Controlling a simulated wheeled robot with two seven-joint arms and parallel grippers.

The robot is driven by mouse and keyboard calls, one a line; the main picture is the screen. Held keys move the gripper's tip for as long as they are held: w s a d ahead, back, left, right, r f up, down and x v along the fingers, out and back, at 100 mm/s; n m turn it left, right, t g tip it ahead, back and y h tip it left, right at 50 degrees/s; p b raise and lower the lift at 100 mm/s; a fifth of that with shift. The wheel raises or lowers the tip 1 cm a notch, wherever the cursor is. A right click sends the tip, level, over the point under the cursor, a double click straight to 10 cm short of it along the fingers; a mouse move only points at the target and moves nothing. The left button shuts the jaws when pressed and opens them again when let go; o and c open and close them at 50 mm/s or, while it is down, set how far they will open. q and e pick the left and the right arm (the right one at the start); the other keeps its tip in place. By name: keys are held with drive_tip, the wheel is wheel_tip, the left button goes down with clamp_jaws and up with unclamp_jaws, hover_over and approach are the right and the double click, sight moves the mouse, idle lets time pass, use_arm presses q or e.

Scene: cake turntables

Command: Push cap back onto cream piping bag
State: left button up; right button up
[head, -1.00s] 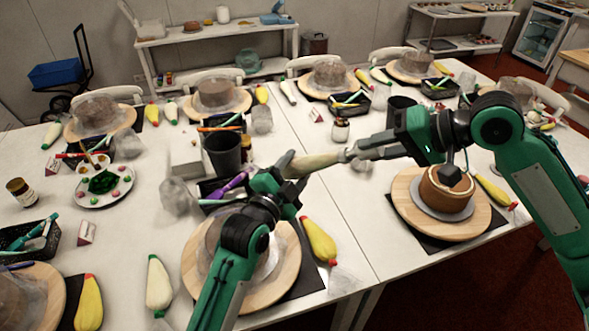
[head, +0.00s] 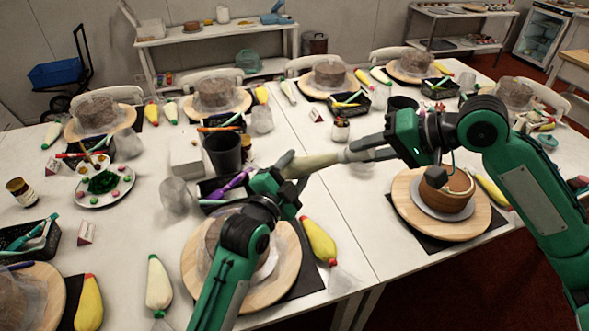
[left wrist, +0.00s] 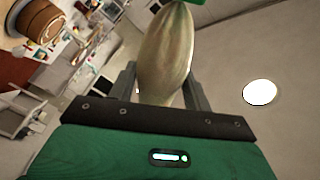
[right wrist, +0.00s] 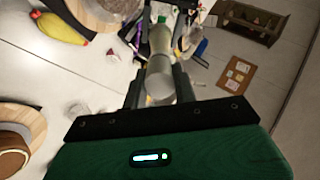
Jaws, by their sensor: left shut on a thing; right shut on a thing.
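The cream piping bag (head: 318,162), pale and plump, is held in the air, lying roughly level between my two grippers. My left gripper (head: 283,172) is shut on its left end. In the left wrist view the bag's swollen body (left wrist: 166,50) rises from between the fingers. My right gripper (head: 358,152) is shut on a whitish cylindrical cap (right wrist: 159,82) at the bag's right end. In the right wrist view the cap lies in line with the bag (right wrist: 160,42) and meets it; how far it is seated cannot be told.
A cake (head: 446,192) on a wooden turntable (head: 405,200) stands below my right arm. Another turntable (head: 290,262) is under my left arm. A dark cup (head: 222,152) and yellow bag (head: 319,241) are nearby. Bare table lies below the held bag.

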drive_tip(key=shift+w+a+f, duration=0.15)
drive_tip(key=shift+a+f, duration=0.05)
drive_tip(key=shift+a, duration=0.1)
idle(0.7)
drive_tip(key=o, duration=1)
drive_tip(key=shift+c, duration=0.2)
drive_tip(key=v, duration=1.2)
drive_tip(key=shift+w, duration=0.1)
